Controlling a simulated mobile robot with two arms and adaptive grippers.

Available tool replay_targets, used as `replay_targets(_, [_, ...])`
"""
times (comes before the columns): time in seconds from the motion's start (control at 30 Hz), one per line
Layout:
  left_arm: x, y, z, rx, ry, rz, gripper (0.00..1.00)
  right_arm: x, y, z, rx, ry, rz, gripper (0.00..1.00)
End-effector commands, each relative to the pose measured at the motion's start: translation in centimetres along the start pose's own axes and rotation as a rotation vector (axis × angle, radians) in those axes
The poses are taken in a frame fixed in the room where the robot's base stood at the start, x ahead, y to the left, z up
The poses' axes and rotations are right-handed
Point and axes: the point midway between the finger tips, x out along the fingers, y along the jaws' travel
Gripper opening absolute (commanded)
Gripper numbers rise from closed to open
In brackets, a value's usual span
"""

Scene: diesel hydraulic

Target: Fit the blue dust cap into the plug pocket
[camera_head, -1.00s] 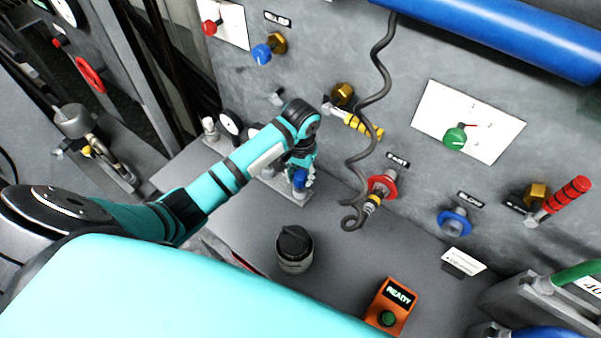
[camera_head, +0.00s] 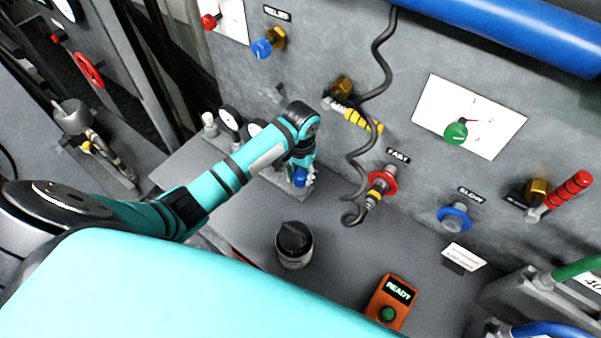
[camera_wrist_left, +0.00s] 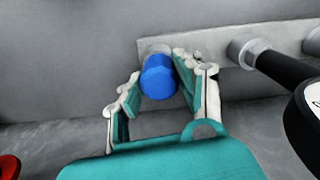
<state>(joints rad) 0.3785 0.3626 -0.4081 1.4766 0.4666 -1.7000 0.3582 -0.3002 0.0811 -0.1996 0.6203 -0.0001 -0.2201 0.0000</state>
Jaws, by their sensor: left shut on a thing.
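My left gripper (camera_head: 300,172) points down at a grey plate on the bench in the head view. It is shut on the blue dust cap (camera_wrist_left: 159,77), which sits between its teal fingers in the left wrist view. The cap also shows below the wrist in the head view (camera_head: 300,179). A light metal ring or socket (camera_wrist_left: 155,49) shows right behind the cap, on the grey plate (camera_wrist_left: 213,46); it may be the plug pocket. The cap overlaps it, and I cannot tell whether they touch. My right gripper is not in view.
A gauge with a black stem (camera_wrist_left: 278,70) stands right of the cap in the wrist view. A coiled dark cable (camera_head: 360,150) hangs right of my left arm. A black-lidded canister (camera_head: 294,246) and an orange READY box (camera_head: 390,301) stand on the bench.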

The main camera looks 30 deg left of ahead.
Motion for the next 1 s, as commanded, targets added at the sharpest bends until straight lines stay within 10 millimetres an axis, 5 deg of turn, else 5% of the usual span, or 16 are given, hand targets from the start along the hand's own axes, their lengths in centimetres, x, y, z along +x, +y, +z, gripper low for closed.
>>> replay_targets(0.23, [0.0, 0.0, 0.0, 0.0, 0.001, 0.0, 0.62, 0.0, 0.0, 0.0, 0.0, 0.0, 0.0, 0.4])
replay_targets(0.57, [-0.4, 0.0, -0.1, 0.0, 0.002, 0.0, 0.62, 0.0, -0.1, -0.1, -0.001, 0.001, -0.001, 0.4])
replay_targets(1.0, [-8.6, 0.0, -0.1, 0.002, 0.005, 0.001, 0.62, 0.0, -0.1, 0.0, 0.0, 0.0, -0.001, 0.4])
